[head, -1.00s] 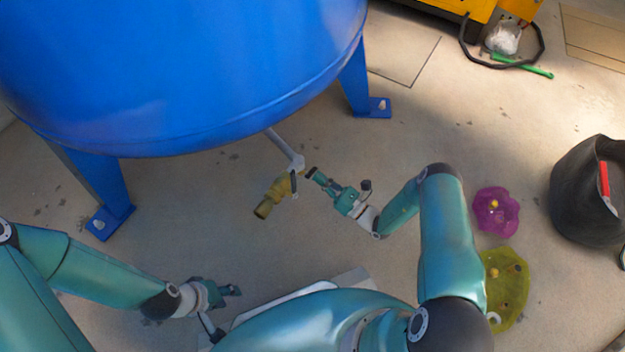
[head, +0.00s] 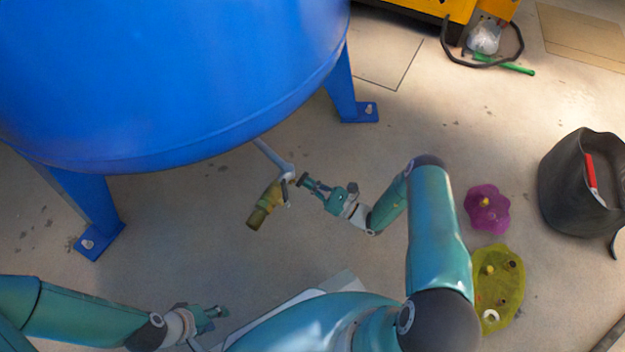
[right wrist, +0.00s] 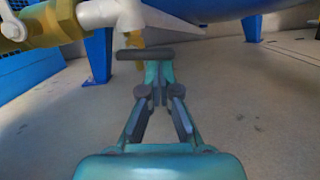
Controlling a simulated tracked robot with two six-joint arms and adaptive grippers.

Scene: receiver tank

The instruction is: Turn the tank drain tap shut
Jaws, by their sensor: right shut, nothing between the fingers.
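The drain tap (head: 264,206) is a brass-coloured body at the end of a grey pipe (head: 273,156) under the blue tank (head: 170,80). It also shows at the upper left of the right wrist view (right wrist: 48,24). My right gripper (head: 303,180) is just right of the tap, pointing at it. In the right wrist view its shut, empty fingers (right wrist: 158,75) point at a dark bar (right wrist: 145,53), which looks like the tap's lever. I cannot tell whether they touch. My left gripper (head: 224,312) is low in the head view, away from the tap; its jaw state is unclear.
Blue tank legs (head: 88,212) (head: 345,90) stand on the floor either side of the tap. A purple item (head: 487,209), a yellow-green item (head: 497,290) and a black bucket (head: 575,185) are at the right. Yellow equipment (head: 440,8) is at the back. The floor between is clear.

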